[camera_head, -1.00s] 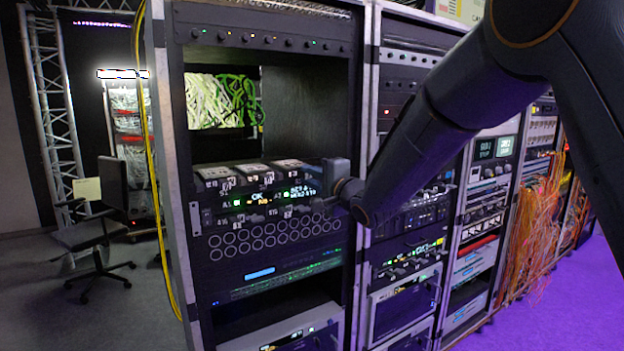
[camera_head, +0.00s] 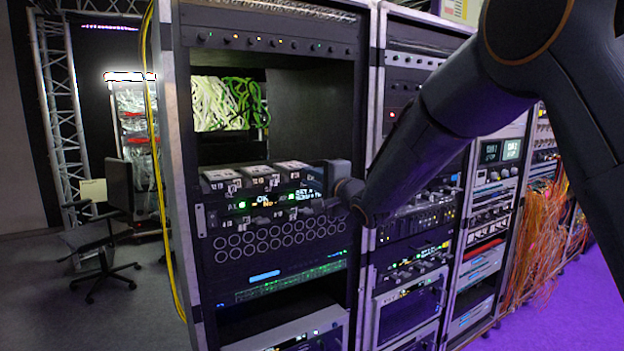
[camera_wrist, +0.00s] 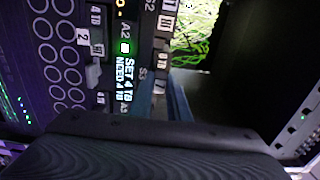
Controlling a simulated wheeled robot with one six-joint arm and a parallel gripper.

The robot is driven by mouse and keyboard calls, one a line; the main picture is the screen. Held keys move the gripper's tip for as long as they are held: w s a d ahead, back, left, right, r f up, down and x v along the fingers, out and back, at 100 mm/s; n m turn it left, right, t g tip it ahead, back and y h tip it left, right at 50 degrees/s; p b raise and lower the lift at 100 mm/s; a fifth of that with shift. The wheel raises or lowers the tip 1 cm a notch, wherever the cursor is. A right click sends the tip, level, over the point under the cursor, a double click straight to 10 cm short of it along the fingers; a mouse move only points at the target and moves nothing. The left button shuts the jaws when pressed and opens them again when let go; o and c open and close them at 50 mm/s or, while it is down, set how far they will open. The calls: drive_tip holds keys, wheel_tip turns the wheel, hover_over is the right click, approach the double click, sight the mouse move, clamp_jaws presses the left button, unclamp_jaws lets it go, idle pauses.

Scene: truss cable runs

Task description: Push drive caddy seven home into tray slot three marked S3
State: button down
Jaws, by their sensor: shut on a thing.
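The tray unit (camera_head: 268,201) sits in the left rack, with a lit text strip. Three light-topped caddies (camera_head: 257,172) stand in a row on it; their numbers are too small to read surely. My gripper (camera_head: 326,194) is at the right end of this row, shut on what appears to be a drive caddy. That caddy is mostly hidden and its number does not show. In the wrist view, the S3 mark (camera_wrist: 142,73) is on the tray front, close to my gripper's dark body (camera_wrist: 150,150). How deep the held caddy sits cannot be told.
Green and white cables (camera_head: 228,104) hang in the open bay above the tray. A panel of round holes (camera_head: 280,238) lies below it. A yellow cable (camera_head: 152,130) runs down the rack's left edge. An office chair (camera_head: 103,250) stands on the left floor.

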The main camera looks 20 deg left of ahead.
drive_tip(key=shift+w+a, duration=0.1)
drive_tip(key=c, duration=1.6)
unclamp_jaws()
drive_tip(key=shift+b+v, duration=1.25)
drive_tip(key=shift+v, duration=2.65)
